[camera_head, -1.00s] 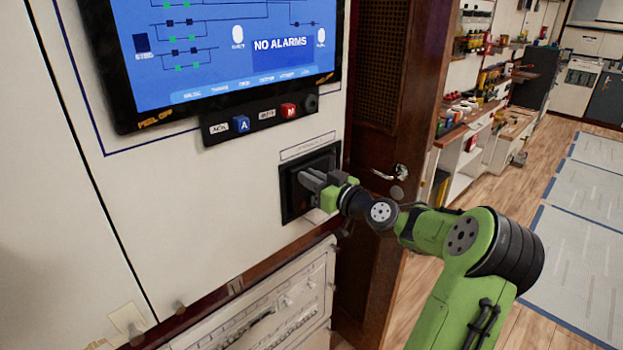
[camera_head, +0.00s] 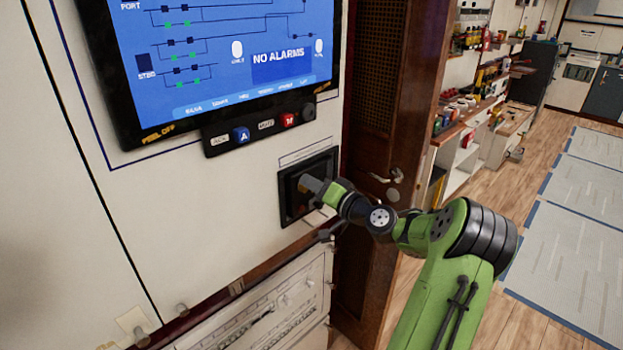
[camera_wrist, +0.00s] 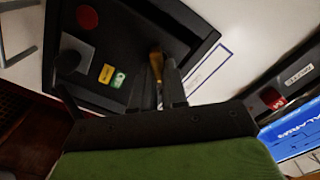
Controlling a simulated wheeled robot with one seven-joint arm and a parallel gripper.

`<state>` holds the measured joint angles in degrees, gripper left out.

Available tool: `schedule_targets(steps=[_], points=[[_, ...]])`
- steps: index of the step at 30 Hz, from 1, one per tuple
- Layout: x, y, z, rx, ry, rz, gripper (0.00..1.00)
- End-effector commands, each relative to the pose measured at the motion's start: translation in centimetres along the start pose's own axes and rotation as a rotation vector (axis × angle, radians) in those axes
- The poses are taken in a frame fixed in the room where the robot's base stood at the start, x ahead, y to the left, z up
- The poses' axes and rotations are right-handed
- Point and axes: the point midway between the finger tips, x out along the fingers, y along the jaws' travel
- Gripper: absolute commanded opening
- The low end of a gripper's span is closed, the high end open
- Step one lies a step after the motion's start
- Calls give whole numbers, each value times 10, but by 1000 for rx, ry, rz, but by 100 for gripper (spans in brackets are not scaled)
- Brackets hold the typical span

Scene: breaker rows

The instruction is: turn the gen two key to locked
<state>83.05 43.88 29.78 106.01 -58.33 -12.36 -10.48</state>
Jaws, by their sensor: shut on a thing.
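A black square panel (camera_head: 290,208) is set in the pale wall below the screen. In the wrist view, a brass-coloured key (camera_wrist: 157,66) stands out from this panel (camera_wrist: 125,30). My gripper (camera_wrist: 158,85) is shut on the key, one finger on each side. In the head view, my gripper (camera_head: 312,186) is at the middle of the panel, and its fingers hide the key. I cannot read a gen two label or a locked mark.
Above are a screen (camera_head: 235,55) and a button strip (camera_head: 265,122). A wooden door (camera_head: 385,110) stands right.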

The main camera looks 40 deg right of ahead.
Motion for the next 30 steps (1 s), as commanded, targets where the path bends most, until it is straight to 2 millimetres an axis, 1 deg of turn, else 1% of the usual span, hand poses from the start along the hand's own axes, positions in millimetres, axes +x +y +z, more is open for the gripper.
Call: schedule_targets(steps=[9,18,24,30], points=[[0,3,-1,303,-1,3,0],[0,6,0,553,0,4,0],[0,8,2,670,0,3,0],[0,8,3,738,0,2,0]])
